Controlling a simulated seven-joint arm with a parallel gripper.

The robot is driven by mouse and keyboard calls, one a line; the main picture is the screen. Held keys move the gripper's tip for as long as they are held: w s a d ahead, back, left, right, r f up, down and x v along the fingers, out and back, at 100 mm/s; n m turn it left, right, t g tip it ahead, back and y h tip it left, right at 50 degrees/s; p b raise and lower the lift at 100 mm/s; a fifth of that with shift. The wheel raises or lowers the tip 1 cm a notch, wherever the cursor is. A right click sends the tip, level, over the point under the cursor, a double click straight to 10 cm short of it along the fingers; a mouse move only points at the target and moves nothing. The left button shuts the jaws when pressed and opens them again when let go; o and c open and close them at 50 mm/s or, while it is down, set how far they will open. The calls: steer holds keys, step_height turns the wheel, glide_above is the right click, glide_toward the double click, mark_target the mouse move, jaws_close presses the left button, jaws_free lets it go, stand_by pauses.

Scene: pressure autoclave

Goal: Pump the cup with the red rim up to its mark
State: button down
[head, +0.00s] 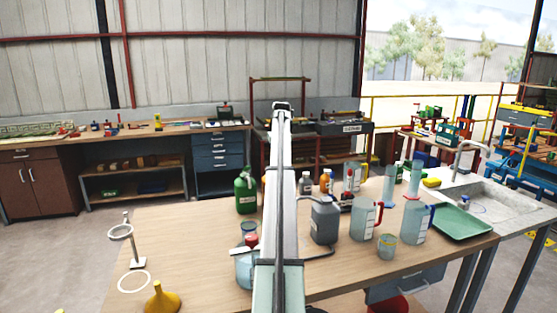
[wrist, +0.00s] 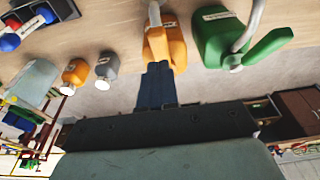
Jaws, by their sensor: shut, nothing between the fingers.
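A cup with red near its top (head: 251,240) stands left of my arm in the head view. It is partly hidden by a clear jug and my arm, so its mark and fill level cannot be read. A grey container (head: 325,226) with a dark hose or lever stands just right of my arm; I cannot tell if it is the pump. My gripper (wrist: 157,66) shows in the wrist view as narrow dark blue fingers, shut and empty. They lie in line with an orange jug (wrist: 165,40); contact cannot be told. My arm hides the gripper in the head view.
A green jug (head: 245,195) stands left of my arm.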

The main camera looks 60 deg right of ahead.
steer(key=shift+w+d+r, duration=0.1)
steer(key=shift+d+r, duration=0.05)
steer(key=shift+r, duration=0.25)
steer(key=shift+w+d+r, duration=0.15)
steer(key=shift+r, duration=0.5)
steer(key=shift+w+d+r, duration=0.15)
steer(key=shift+r, duration=0.45)
steer(key=c, duration=1.8)
jaws_free()
step_height(320, 180, up, 10)
steer(key=s+a, duration=0.1)
steer(key=shift+s+a+f, duration=0.25)
steer(key=shift+s+a, duration=0.15)
steer(key=o, duration=0.7)
steer(key=s+a+f, duration=0.4)
steer(key=shift+s+a+f, duration=0.15)
steer(key=shift+a+f, duration=0.05)
steer(key=shift+o, duration=0.7)
steer(key=shift+a+f+t+h, duration=0.2)
steer(key=shift+f+t+h, duration=0.05)
steer(key=shift+t+h, duration=0.55)
steer(key=x, duration=0.4)
steer(key=w+d+x, duration=0.1)
steer(key=x, duration=0.9)
steer(key=shift+w+d+r, duration=0.15)
steer(key=shift+d+r, duration=0.1)
steer(key=shift+r, duration=0.2)
